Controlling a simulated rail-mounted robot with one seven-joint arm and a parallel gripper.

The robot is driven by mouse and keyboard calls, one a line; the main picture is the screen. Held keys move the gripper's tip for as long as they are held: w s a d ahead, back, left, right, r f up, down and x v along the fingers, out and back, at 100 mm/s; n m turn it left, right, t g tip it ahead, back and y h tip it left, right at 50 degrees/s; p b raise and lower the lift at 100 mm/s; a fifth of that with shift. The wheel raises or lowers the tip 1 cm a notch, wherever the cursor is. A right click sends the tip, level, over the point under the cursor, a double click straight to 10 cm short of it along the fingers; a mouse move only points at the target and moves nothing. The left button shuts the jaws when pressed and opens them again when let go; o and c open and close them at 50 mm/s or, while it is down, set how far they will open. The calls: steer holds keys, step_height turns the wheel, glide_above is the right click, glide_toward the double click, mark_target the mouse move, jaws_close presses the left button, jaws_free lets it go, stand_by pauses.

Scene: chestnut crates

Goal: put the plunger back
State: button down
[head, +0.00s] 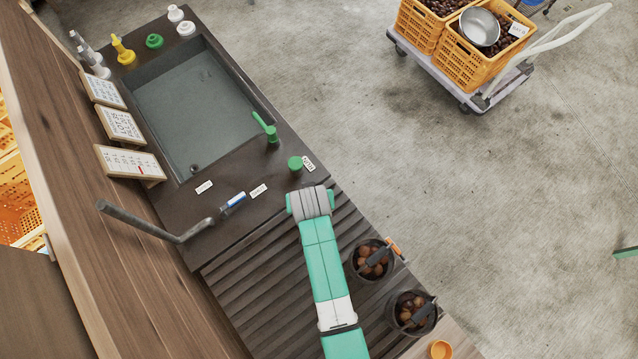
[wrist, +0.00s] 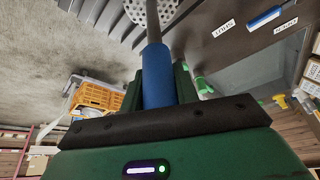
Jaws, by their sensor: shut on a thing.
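My gripper (wrist: 158,88) is shut on the blue handle of a tool, which I take to be the plunger (wrist: 157,72). In the wrist view a grey rod runs from the handle to the top edge, and a pale perforated disc shows beside the rod. I cannot tell how far the disc is from the surface below. In the head view my wrist is over the ribbed drainboard (head: 239,290), beside the sink counter (head: 228,172). It hides the gripper and the plunger there.
Small labels lie on the counter, one (head: 204,187) left of a blue-and-white item (head: 233,202), another (head: 258,190) right of it. A green round object (head: 295,163) and green tap (head: 268,130) stand near the sink (head: 198,105). Two dark pots (head: 371,258) (head: 412,312) hold chestnuts.

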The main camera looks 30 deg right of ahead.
steer(key=shift+w+d+f, duration=0.15)
steer(key=shift+d+f, duration=0.6)
steer(key=shift+f, duration=0.2)
steer(key=shift+w+d+f, duration=0.15)
steer(key=shift+d+f, duration=0.55)
steer(key=shift+f, duration=0.2)
steer(key=shift+f, duration=0.15)
steer(key=c, duration=1.1)
jaws_free()
steer(key=shift+o, duration=0.2)
